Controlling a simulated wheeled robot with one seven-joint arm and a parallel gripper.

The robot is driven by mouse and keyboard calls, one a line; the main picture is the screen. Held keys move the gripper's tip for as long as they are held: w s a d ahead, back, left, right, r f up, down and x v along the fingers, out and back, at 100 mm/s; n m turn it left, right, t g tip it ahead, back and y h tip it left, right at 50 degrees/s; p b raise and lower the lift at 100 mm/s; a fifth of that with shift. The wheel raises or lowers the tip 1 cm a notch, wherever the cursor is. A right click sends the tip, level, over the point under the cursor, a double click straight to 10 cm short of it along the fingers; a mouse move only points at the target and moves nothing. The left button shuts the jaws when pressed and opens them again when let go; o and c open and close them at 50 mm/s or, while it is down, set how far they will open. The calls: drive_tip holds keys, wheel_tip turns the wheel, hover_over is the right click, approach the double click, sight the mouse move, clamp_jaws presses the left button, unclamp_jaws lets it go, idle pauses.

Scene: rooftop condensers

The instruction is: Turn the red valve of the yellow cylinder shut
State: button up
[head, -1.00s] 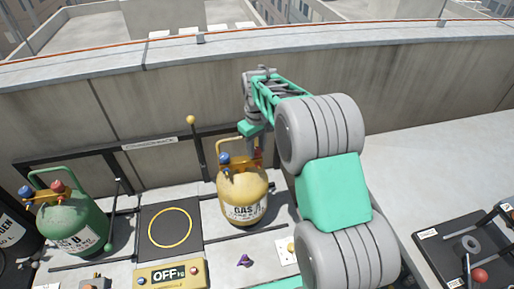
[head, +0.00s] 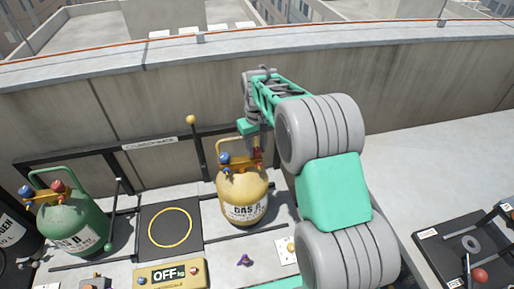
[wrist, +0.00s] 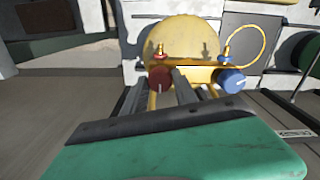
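The yellow cylinder (head: 243,190), labelled GAS A, stands upright by the parapet. Its red valve (wrist: 160,77) and blue valve (wrist: 230,80) sit on a yellow manifold on top. In the head view the blue valve (head: 224,159) is clear, while the red valve (head: 257,154) is partly covered by my gripper. My gripper (wrist: 160,84) reaches the red valve, with one dark finger on each side of the knob and gaps showing. It looks open. I cannot tell whether a finger touches the knob.
A green cylinder (head: 78,225) with red and blue valves stands at the left. A black pad with a yellow ring (head: 170,228) lies between the cylinders. The parapet (head: 420,110) runs behind.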

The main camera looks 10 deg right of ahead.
sight(256, 150)
drive_tip(key=o, duration=0.4)
drive_tip(key=shift+c, duration=0.2)
wheel_tip(256, 150, up, 8)
drive_tip(key=shift+f+b, duration=0.1)
drive_tip(key=shift+b, duration=0.3)
